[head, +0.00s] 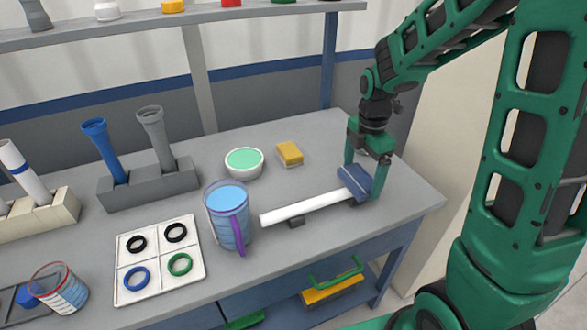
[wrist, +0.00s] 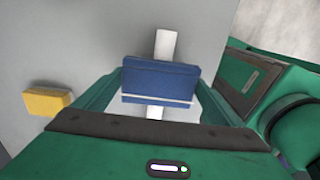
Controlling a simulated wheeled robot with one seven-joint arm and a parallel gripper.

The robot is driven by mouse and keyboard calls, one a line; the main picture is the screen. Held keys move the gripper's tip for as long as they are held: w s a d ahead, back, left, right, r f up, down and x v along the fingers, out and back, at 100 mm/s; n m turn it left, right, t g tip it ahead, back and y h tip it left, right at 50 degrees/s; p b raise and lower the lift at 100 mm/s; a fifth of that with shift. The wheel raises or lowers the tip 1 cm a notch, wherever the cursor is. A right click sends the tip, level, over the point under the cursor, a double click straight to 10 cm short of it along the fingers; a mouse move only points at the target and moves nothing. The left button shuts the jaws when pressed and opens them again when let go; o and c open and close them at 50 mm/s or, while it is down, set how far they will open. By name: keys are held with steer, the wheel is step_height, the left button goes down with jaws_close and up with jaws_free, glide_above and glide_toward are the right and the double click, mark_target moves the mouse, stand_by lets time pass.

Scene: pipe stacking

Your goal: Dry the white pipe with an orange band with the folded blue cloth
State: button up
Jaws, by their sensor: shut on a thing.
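My gripper (head: 366,176) is shut on the folded blue cloth (head: 354,181) at the right part of the table. The cloth rests on or wraps over a white pipe (head: 302,208) that lies across the table, near its right end. In the wrist view the cloth (wrist: 160,81) sits between the two green fingers, and the white pipe (wrist: 165,44) shows beyond it and a little on the near side. No orange band shows on the visible part of the pipe; the cloth and gripper hide part of it. A small dark support (head: 296,222) stands under the pipe.
A pitcher of blue liquid (head: 228,214) stands close to the pipe's left end. Behind are a bowl of green liquid (head: 244,162) and a yellow sponge (head: 289,153). A tray of rings (head: 160,266) and a grey rack (head: 148,187) with two pipes are left. The table's right corner is clear.

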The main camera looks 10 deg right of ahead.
steer(key=shift+r, duration=4)
steer(key=shift+a, duration=0.1)
